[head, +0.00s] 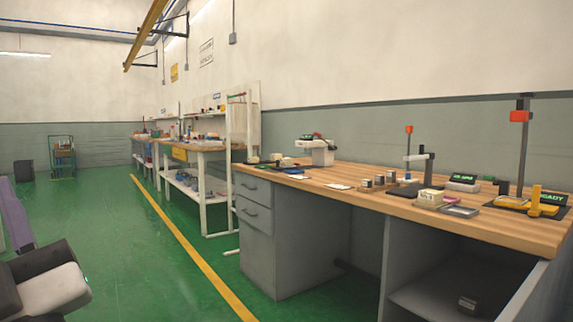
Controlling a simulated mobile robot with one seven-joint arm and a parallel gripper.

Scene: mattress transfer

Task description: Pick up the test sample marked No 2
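Several small blocks that may be the test samples stand on the wooden workbench (330,176) at the right. A row of small dark-and-light cubes (379,180) sits near the middle of its front edge. A cream block (431,196) lies farther right, and more pale blocks (278,158) sit at the far left end. I cannot read any number on them, so I cannot tell which is No 2. Part of my own arm shows at the lower left, well away from the bench. My gripper's fingers do not show.
Another bench (199,147) stands farther back. The green floor (130,250) is clear, crossed by a yellow line (187,244).

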